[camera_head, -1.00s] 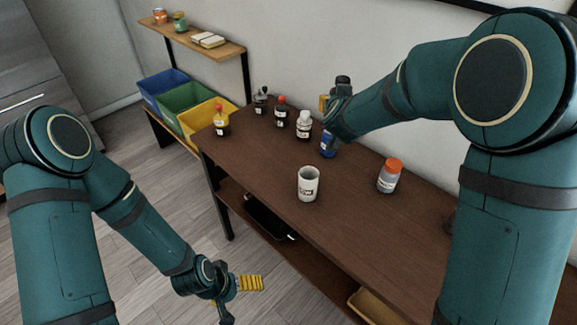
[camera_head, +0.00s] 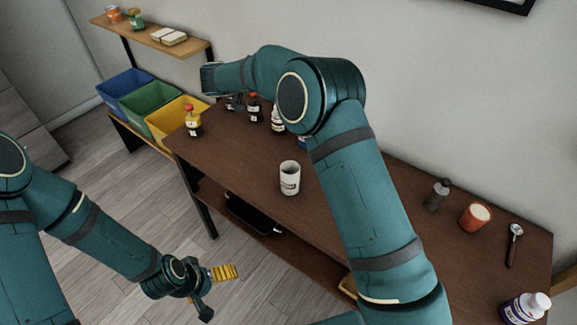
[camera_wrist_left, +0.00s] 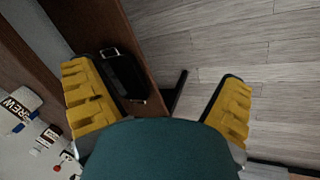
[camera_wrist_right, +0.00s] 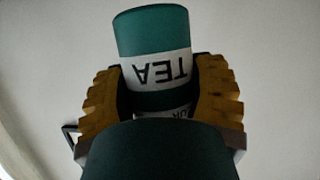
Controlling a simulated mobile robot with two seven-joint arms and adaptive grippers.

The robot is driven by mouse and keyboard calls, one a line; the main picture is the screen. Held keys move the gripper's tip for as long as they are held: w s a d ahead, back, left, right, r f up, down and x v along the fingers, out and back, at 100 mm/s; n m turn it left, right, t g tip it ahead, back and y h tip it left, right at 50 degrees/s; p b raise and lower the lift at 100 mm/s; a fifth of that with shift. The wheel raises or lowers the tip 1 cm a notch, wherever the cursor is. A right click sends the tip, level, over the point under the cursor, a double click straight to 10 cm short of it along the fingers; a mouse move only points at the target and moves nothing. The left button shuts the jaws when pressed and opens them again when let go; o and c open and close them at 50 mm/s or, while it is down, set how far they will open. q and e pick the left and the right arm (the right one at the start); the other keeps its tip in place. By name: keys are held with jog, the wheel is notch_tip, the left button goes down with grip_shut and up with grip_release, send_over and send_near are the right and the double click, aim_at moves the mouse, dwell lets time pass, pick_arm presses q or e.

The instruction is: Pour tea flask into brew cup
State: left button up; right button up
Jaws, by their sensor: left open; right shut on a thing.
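The white brew cup (camera_head: 289,180) stands upright on the dark brown table in the head view. My right gripper (camera_wrist_right: 160,75) is shut on the tea flask (camera_wrist_right: 152,35), a green cylinder with a white TEA label that reads upside down in the right wrist view. In the head view I cannot make out the flask or the right fingers; my right arm reaches left over the table's back. My left gripper (camera_head: 212,290) is open and empty, low in front of the table.
Several bottles stand at the back left, including a red-capped one (camera_head: 193,121). Coloured bins (camera_head: 180,118) stand beyond the table's left end.

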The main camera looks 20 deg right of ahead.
jog(key=s+a+f+m+g+b, duration=0.1)
jog(key=s+f+m+g, duration=0.1)
jog(key=f, duration=0.5)
jog(key=s+f+m+g+h+b, duration=0.1)
jog(key=s+f+m+g, duration=0.1)
jog(key=f, duration=0.5)
jog(key=s+a+f+m+g+h+b, duration=0.1)
jog(key=s+f+m+g, duration=0.1)
jog(key=f, duration=0.5)
jog(key=shift+s+a+f+m+g+b, duration=0.25)
jog(key=shift+a+m+g+b, duration=0.15)
jog(key=shift+g, duration=0.5)
jog(key=shift+r, duration=0.1)
jog(key=s+d+r+m+t+y+p, duration=0.1)
jog(key=s+r+m+t+p, duration=0.2)
jog(key=r+p, duration=0.4)
jog(key=shift+s+r+y+p, duration=0.25)
jog(key=shift+y+p, duration=0.05)
jog(key=shift+p, duration=1.85)
jog(key=shift+s+d+r+m, duration=0.15)
jog(key=shift+s+m, duration=0.2)
jog(key=shift+m, duration=0.15)
jog(key=shift+s+d+r+t, duration=0.15)
jog(key=shift+s+t, duration=0.15)
jog(key=shift+t, duration=0.3)
jog(key=shift+f+m+y+b, duration=0.2)
jog(key=shift+m+y+b, duration=0.1)
jog(key=shift+m+b, duration=0.15)
